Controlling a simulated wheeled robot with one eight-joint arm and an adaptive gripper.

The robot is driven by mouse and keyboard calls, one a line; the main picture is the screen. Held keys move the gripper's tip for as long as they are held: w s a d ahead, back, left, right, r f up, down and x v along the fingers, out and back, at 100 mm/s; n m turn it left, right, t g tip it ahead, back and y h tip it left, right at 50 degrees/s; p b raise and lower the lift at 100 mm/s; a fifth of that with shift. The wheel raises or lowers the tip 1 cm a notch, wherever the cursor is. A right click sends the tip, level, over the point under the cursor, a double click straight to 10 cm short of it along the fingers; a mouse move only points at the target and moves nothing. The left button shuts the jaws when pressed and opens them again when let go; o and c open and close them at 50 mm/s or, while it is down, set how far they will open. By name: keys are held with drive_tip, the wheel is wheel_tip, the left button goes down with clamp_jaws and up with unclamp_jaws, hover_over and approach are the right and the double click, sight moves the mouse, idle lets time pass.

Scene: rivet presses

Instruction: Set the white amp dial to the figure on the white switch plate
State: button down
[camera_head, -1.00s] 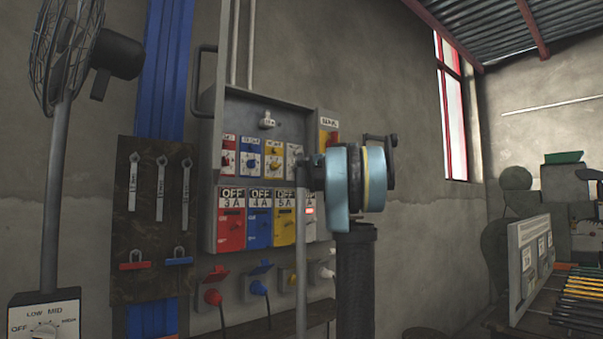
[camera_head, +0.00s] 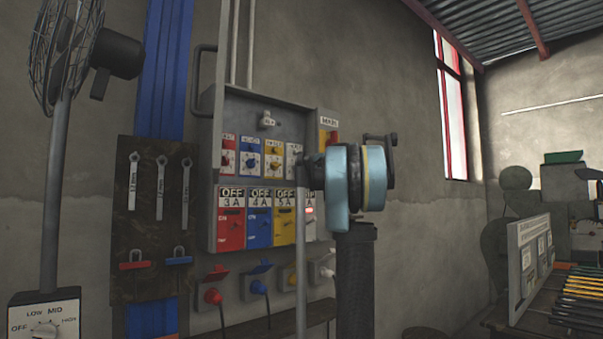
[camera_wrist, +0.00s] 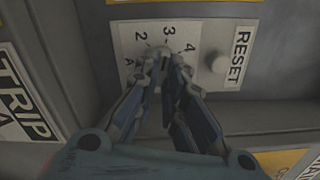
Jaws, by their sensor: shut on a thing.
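The white amp dial (camera_wrist: 130,40) fills the top of the wrist view, a pale plate with the figures 2, 3 and 4 around its knob. My gripper (camera_wrist: 165,72) is shut on the knob, and its fingers hide most of it. I cannot tell surely which figure the knob points to. A round white button stands beside it by a RESET label (camera_wrist: 238,57). In the head view the white dial (camera_head: 293,151) is partly behind my arm. The white switch plate (camera_head: 311,228) is below it with a red light; my arm covers its figure, leaving only part of the label.
Red, blue and yellow dials (camera_head: 250,158) sit left of the white one in the grey panel. Matching switch plates (camera_head: 258,220) read 3 A, 4 A and 5 A. Plugs (camera_head: 258,285) stick out below. A tool board (camera_head: 130,235) and a fan (camera_head: 63,150) stand left.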

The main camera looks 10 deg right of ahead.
drive_tip(key=c, duration=1.7)
unclamp_jaws()
drive_tip(key=shift+w+f, duration=0.1)
drive_tip(key=shift+f, duration=0.05)
drive_tip(key=shift+d, duration=0.1)
drive_tip(key=v, duration=1.1)
drive_tip(key=shift+s+d, duration=0.15)
drive_tip(key=shift+s, duration=0.25)
drive_tip(key=s+a+f+n+g, duration=0.3)
drive_tip(key=s+a+f, duration=0.25)
drive_tip(key=f, duration=0.45)
drive_tip(key=s+a+f+n+g+h, duration=0.15)
drive_tip(key=s+a+f, duration=0.35)
drive_tip(key=f, duration=0.5)
drive_tip(key=s+a+f+n+g, duration=0.4)
drive_tip(key=s+f, duration=0.3)
drive_tip(key=f, duration=0.3)
drive_tip(key=s+d+f+n+g+h, duration=0.1)
drive_tip(key=s+f+n+h, duration=0.1)
drive_tip(key=s+f, duration=0.6)
drive_tip(key=s+d+f+n+g+h, duration=0.2)
drive_tip(key=s+f, duration=0.7)
drive_tip(key=f, duration=0.6)
drive_tip(key=s+d+f+n+g+h, duration=0.2)
drive_tip(key=s+f, duration=0.6)
drive_tip(key=f, duration=0.4)
drive_tip(key=shift+s+d+f+n+h, duration=0.1)
drive_tip(key=shift+s+d+n+h, duration=0.2)
drive_tip(key=shift+h, duration=0.45)
